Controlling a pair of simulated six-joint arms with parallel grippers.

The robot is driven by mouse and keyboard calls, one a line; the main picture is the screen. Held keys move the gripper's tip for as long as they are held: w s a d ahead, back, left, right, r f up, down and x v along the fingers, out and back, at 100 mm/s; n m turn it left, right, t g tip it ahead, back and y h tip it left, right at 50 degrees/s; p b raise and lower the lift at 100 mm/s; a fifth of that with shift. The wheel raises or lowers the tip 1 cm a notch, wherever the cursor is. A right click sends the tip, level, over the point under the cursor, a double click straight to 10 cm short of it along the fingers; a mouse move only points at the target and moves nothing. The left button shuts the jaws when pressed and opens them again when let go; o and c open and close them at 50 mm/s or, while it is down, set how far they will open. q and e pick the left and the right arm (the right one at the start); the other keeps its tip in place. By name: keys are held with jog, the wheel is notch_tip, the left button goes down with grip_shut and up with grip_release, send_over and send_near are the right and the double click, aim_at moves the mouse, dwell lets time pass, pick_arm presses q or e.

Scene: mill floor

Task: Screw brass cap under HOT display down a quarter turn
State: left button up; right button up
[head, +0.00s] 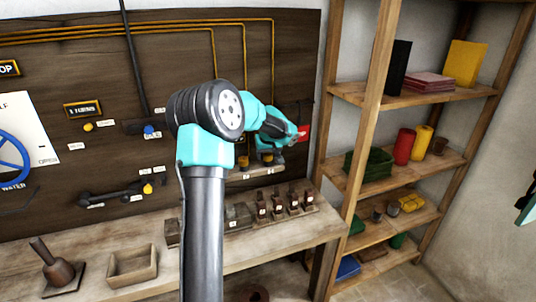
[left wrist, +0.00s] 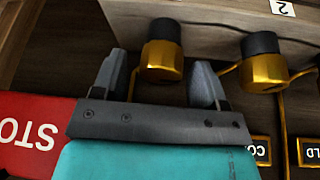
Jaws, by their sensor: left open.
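My left gripper (left wrist: 160,82) is open, with one finger on each side of a brass cap (left wrist: 163,62) with a black part on its end. No HOT display is readable; the gripper body covers the area behind the held-around cap.
A red stop sign (left wrist: 35,130) is close beside the gripper. Below are several small labelled blocks (head: 277,206) on the wooden bench (head: 262,254). A wooden shelf unit (head: 368,120) stands to the right. An open wooden box (head: 132,266) is at the bench's left.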

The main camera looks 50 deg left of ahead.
pick_arm(q)
jog(key=shift+r, duration=0.1)
jog(key=v, duration=1.7)
jog(key=shift+w+d+r, duration=0.1)
